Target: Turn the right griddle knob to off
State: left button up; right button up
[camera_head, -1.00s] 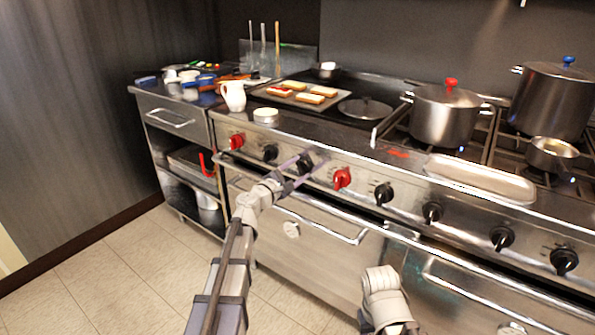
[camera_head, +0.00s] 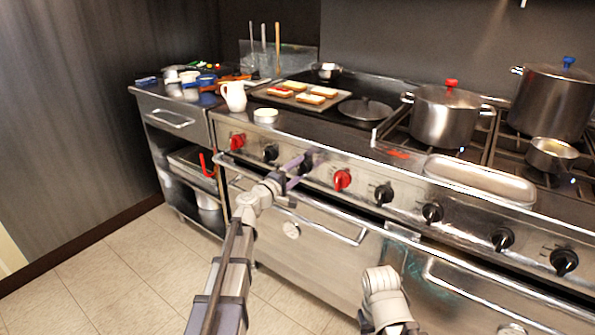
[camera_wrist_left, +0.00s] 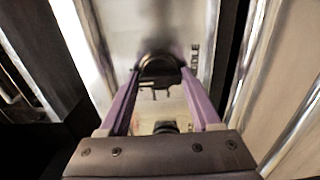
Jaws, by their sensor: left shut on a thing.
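The right griddle knob is a black knob (camera_head: 307,160) on the front panel, left of a red knob (camera_head: 342,179). My left gripper (camera_head: 302,167) reaches it from the front, with its purple fingers either side of it. In the left wrist view the dark round knob (camera_wrist_left: 158,67) sits between the fingertips, and the gripper is shut on it. The fingers partly hide the knob in the head view, and I cannot read its setting. My right gripper is not clearly in view; only a pale part of my arm shows at the bottom.
Another black knob (camera_head: 270,152) and a red knob (camera_head: 237,142) are to the left. Several black knobs continue right. A white jug (camera_head: 234,96), a tray of toast (camera_head: 290,97) and a pot (camera_head: 445,116) stand above.

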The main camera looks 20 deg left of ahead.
dwell(0.5)
pick_arm(q)
jog(key=o, duration=1.3)
jog(key=shift+o, duration=0.2)
jog(key=shift+s, duration=0.1)
jog(key=v, duration=0.7)
jog(key=shift+s, duration=0.3)
